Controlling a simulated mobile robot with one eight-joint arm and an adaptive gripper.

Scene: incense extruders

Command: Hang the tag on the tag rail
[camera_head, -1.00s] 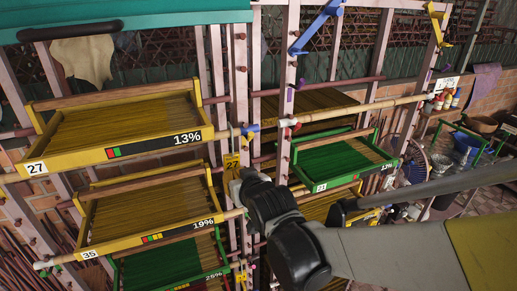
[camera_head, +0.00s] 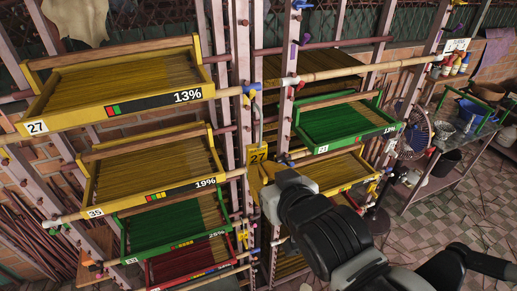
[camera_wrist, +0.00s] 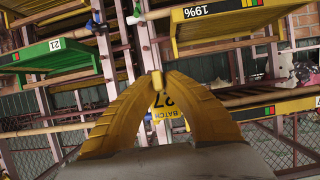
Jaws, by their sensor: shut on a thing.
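The yellow batch tag (camera_head: 258,154), marked 27, is upright in front of the rack posts, to the right of the tray marked 27. It also shows in the wrist view (camera_wrist: 168,108), where its lettering reads BATCH 27 upside down. My gripper (camera_head: 260,172) is shut on the tag; its yellow fingers (camera_wrist: 157,80) meet at the tips in the wrist view. The tag shows below a pale pole (camera_head: 233,92) with a blue end. I cannot tell which bar is the tag rail, or whether the tag touches anything.
Yellow tray 27 (camera_head: 120,106) and tray 35 (camera_head: 150,198) stand on the left rack. Green tray 21 (camera_head: 350,141) is to the right. A table (camera_head: 445,165) and open tiled floor are at right.

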